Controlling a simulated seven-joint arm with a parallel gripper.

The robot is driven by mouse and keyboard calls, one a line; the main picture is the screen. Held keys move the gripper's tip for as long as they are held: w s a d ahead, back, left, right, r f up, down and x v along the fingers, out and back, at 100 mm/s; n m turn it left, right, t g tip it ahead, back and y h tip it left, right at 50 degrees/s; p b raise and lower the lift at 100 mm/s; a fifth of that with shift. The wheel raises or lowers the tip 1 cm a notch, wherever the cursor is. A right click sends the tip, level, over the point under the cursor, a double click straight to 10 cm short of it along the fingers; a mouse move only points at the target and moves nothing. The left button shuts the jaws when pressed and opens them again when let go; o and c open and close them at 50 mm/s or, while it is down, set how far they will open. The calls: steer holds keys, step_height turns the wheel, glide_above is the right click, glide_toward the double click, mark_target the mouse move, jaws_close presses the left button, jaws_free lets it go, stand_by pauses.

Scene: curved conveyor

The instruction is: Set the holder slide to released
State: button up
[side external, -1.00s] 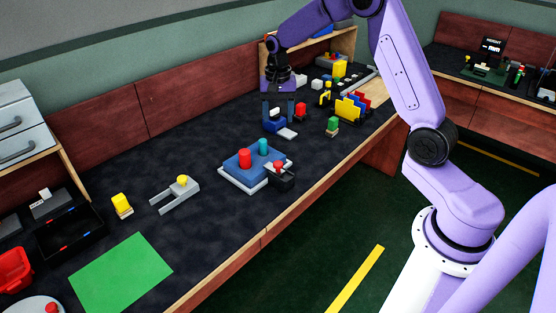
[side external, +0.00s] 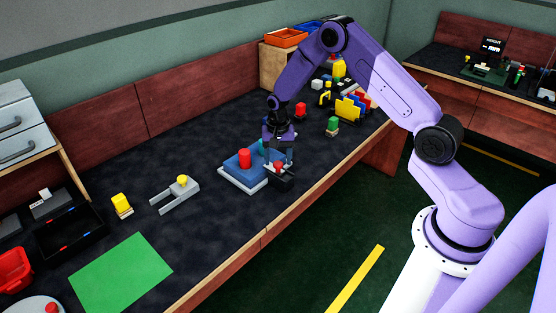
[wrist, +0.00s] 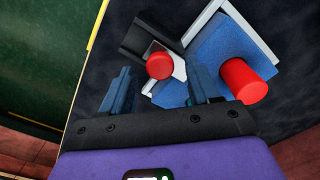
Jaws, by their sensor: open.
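In the wrist view the red knob (wrist: 159,66) sits on a pale plate beside the black housing (wrist: 150,32). My gripper (side external: 279,163) points down over the knob, fingers apart on either side of it. I cannot tell whether they touch it. The wrist view shows the red cylinder (wrist: 244,80) right of my fingers.
A grey fork-shaped fixture (side external: 174,194) with a yellow knob and a yellow block (side external: 121,203) stand to the left. A green mat (side external: 120,271) lies front left. The table's front edge is close.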

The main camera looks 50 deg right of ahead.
steer(key=shift+f, duration=0.65)
jaws_close()
steer(key=shift+s, duration=1.8)
jaws_free()
steer(key=shift+w+r, duration=0.1)
steer(key=shift+r, duration=0.05)
